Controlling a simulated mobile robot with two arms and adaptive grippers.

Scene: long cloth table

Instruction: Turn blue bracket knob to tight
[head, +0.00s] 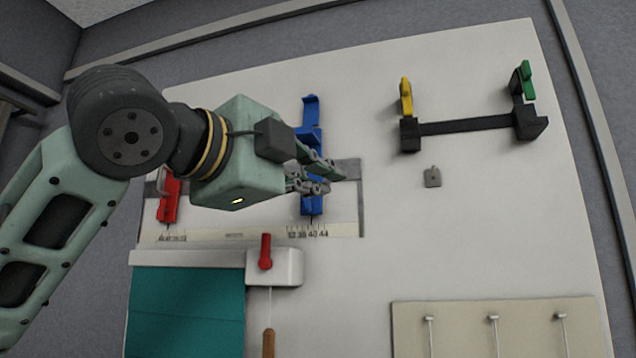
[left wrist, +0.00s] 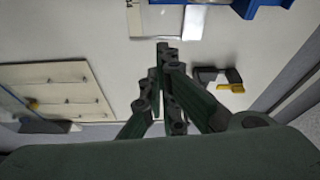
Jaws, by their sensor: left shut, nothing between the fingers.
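The blue bracket (head: 311,103) is mounted upright on a grey rail on the white board. My left gripper (head: 336,179) is shut and empty, in front of the bracket's middle, with its fingertips a little to the right of it. It hides part of the bracket, and I cannot make out the knob or its setting. In the left wrist view the shut fingers (left wrist: 163,50) point up the picture. A part of the blue bracket (left wrist: 262,7) shows at the top edge there, apart from the fingertips. My right gripper is not in view.
A red bracket (head: 169,200) is on the rail at left, above a numbered scale (head: 320,232). A red lever (head: 265,252) is on a white box below. Yellow (head: 406,97) and green (head: 527,80) levers flank a black bar at upper right. The board's right middle is mostly clear.

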